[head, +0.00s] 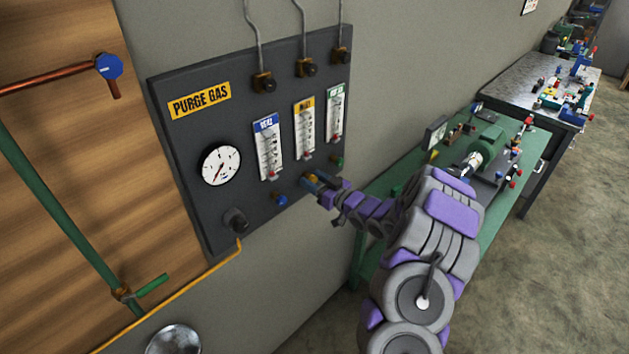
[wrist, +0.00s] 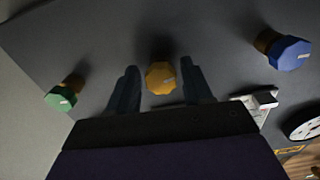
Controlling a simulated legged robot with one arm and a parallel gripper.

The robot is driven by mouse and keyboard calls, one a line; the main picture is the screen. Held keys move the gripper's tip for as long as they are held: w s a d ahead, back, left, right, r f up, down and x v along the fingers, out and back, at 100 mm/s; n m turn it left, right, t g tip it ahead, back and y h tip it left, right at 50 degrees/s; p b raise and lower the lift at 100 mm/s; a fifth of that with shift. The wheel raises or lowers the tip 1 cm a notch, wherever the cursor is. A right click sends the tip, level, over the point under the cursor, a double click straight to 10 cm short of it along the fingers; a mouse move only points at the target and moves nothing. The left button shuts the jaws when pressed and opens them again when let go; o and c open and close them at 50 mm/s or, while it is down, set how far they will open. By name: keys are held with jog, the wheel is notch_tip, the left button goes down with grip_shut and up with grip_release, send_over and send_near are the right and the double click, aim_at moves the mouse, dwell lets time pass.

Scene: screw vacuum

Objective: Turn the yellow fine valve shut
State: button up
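The yellow fine valve (wrist: 160,78) is a faceted knob on the dark panel, seen near the middle of the wrist view. A short pale mark shows on its face. My gripper (wrist: 160,84) is open, with one dark finger on each side of the knob. A narrow gap shows between each finger and the knob, so they look apart. In the head view my gripper (head: 315,184) reaches the panel below the middle flowmeter and hides most of the yellow knob.
A blue knob (wrist: 289,53) and a green knob (wrist: 62,93) flank the yellow one on the panel. Flowmeters (head: 268,150) stand above the knobs, with a round gauge (head: 221,164) to the left. A green bench (head: 500,205) with equipment stands to the right.

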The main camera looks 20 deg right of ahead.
jog(key=c, duration=0.8)
jog(key=shift+r+m+p, duration=0.25)
jog(key=shift+m+p, duration=0.25)
jog(key=shift+p, duration=0.65)
jog(key=shift+f+m+p, duration=0.15)
jog(key=shift+m+p, duration=0.65)
jog(key=shift+p, duration=0.2)
jog(key=o, duration=1)
jog(key=shift+d, duration=0.15)
jog(key=shift+f, duration=0.1)
jog(key=v, duration=1.7)
jog(key=shift+s+d, duration=0.15)
